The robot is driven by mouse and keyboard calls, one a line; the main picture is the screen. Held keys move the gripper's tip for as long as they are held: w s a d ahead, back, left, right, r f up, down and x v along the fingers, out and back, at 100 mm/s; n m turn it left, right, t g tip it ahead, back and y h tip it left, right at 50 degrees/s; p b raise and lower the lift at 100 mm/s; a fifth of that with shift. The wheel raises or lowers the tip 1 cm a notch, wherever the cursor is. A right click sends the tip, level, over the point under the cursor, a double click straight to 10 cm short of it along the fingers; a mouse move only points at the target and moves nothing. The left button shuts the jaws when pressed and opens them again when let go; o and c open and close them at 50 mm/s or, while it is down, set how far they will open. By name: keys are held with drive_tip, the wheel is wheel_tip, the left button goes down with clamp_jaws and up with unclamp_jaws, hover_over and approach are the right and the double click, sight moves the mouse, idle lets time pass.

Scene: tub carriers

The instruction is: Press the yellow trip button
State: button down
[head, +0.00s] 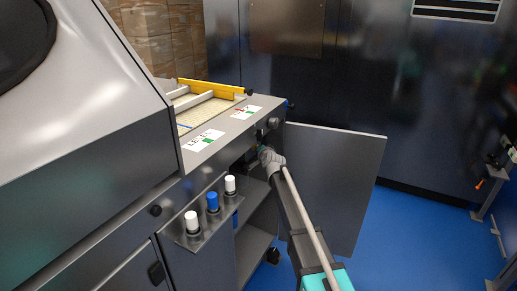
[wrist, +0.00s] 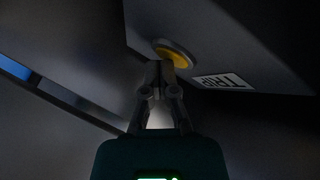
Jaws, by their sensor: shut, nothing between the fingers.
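The yellow trip button (wrist: 174,54) shows in the wrist view as a round yellow disc in a pale ring on the dark underside of a panel. A white label reading TRIP (wrist: 222,81) is beside it. My gripper (wrist: 160,66) is shut and empty, with its fingertips right at the button and overlapping its lower left part. I cannot tell whether they touch it. In the head view my arm reaches under the front edge of the grey machine (head: 228,138); the gripper is in shadow there and the button is hidden.
An open cabinet door (head: 345,185) stands right of my arm. A small shelf (head: 195,240) holds two white-capped bottles (head: 230,184) and a blue-capped one (head: 212,202), left of the arm. A yellow bar (head: 210,87) lies on the machine top.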

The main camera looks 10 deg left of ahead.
drive_tip(key=shift+d, duration=0.1)
drive_tip(key=shift+s+d, duration=0.2)
drive_tip(key=shift+d, duration=0.1)
drive_tip(key=shift+d, duration=0.1)
drive_tip(key=shift+s+d, duration=0.35)
drive_tip(key=shift+d, duration=0.55)
drive_tip(key=shift+s+d, duration=0.3)
drive_tip(key=shift+d, duration=0.65)
drive_tip(key=shift+s+d, duration=0.35)
drive_tip(key=shift+d, duration=0.55)
